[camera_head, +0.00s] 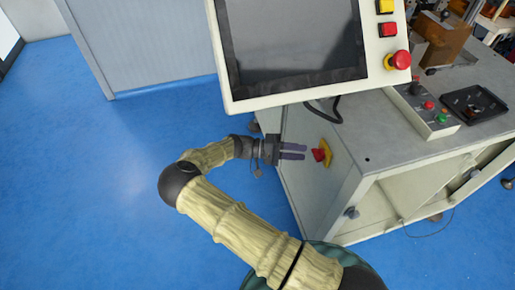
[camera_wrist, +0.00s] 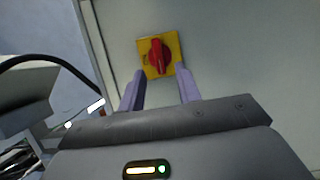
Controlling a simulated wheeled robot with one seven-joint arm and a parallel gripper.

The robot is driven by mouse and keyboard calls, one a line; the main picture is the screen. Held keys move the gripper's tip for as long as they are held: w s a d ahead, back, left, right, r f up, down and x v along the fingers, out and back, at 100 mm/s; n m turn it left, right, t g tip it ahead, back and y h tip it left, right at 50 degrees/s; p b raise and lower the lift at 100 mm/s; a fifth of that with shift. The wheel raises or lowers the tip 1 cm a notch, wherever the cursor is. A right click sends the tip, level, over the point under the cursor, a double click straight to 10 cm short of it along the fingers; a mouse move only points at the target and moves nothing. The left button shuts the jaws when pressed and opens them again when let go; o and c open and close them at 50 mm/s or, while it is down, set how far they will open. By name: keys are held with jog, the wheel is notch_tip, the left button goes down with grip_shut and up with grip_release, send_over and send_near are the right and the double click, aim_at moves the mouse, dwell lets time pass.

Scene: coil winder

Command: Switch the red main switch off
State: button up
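The red main switch (camera_head: 319,155) is a rotary knob on a yellow plate, mounted on the side panel of the machine cabinet. In the wrist view the red knob (camera_wrist: 159,58) stands about upright on its yellow plate (camera_wrist: 144,47), slightly tilted. My gripper (camera_head: 305,151) points at the switch from the left, with its fingertips a short way from the knob. In the wrist view my gripper (camera_wrist: 163,80) has its two purple-grey fingers apart with nothing between them, and the knob shows just beyond the fingertips.
A screen panel (camera_head: 295,45) with yellow and red buttons and a red emergency stop (camera_head: 398,60) overhangs the cabinet. A control box (camera_head: 423,108) and a black tray (camera_head: 474,103) are on the cabinet top. A black cable (camera_wrist: 50,65) shows at left. Blue floor (camera_head: 110,190) is clear.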

jog(key=w+a+b, duration=0.1)
jog(key=a+b, duration=0.1)
jog(key=a, duration=1.1)
jog(key=shift+a, duration=0.4)
